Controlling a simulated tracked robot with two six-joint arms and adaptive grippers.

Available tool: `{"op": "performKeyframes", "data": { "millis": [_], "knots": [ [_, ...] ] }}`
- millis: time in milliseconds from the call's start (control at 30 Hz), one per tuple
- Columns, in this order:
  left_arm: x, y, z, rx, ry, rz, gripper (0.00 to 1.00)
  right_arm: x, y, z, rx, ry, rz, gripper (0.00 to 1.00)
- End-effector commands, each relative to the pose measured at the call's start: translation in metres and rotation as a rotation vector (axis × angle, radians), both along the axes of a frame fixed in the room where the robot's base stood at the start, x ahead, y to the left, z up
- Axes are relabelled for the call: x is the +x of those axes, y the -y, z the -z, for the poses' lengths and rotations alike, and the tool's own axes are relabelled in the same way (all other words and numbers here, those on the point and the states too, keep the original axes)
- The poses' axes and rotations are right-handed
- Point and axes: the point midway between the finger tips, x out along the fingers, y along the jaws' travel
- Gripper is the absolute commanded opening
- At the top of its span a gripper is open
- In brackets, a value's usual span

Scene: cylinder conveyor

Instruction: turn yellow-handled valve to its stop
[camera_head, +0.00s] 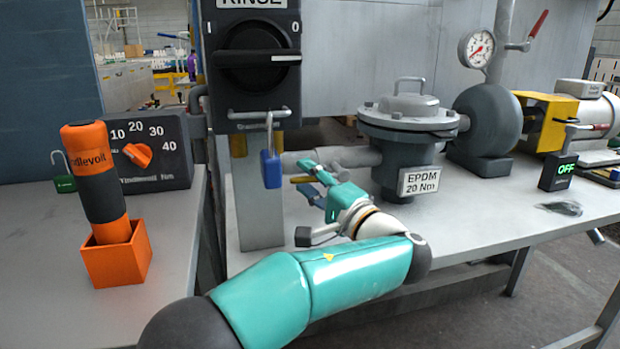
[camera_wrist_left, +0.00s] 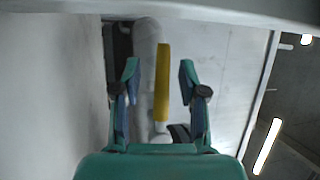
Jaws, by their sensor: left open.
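The valve's yellow handle (camera_wrist_left: 162,82) stands upright between the two fingers of my left gripper (camera_wrist_left: 160,80) in the left wrist view. Gaps show on both sides of it, so the fingers look apart from it. In the head view only a short piece of the yellow handle (camera_head: 300,179) shows beside the fingers. My left gripper (camera_head: 316,183) is open there, in front of the grey pipe (camera_head: 350,156). The valve body is mostly hidden behind my gripper. My right gripper is in neither view.
A blue padlock (camera_head: 271,168) hangs below the black rotary switch (camera_head: 252,65), close to the left of my gripper. A grey flanged vessel (camera_head: 408,121) with an EPDM tag (camera_head: 419,181) stands to the right. An orange holder (camera_head: 117,262) with a torque driver (camera_head: 98,182) stands at left.

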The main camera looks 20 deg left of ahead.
Motion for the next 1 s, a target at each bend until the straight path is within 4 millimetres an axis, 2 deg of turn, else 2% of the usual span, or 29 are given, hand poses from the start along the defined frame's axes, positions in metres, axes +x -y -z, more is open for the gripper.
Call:
{"op": "performKeyframes", "data": {
  "millis": [167, 400, 433, 700, 733, 1000],
  "knots": [
    [-0.0003, -0.0008, 0.0, 0.0, 0.0, -0.001, 0.42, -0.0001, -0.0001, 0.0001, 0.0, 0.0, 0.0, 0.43],
    [-0.0005, -0.0009, 0.0001, 0.0, 0.0, -0.002, 0.02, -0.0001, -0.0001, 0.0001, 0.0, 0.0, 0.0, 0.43],
    [-0.0004, -0.0009, 0.0002, 0.0, 0.0, -0.002, 0.0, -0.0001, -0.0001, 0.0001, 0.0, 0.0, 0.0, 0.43],
    [-0.0004, -0.0008, 0.0014, -0.001, -0.003, -0.002, 0.0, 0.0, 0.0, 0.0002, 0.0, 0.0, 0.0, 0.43],
    [0.0001, 0.0042, 0.0014, -0.001, -0.002, 0.001, 0.0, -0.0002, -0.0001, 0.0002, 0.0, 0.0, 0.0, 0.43],
    [0.0003, 0.0012, -0.0012, 0.031, -0.026, 0.001, 0.0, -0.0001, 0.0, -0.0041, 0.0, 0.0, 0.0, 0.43]
  ]
}}
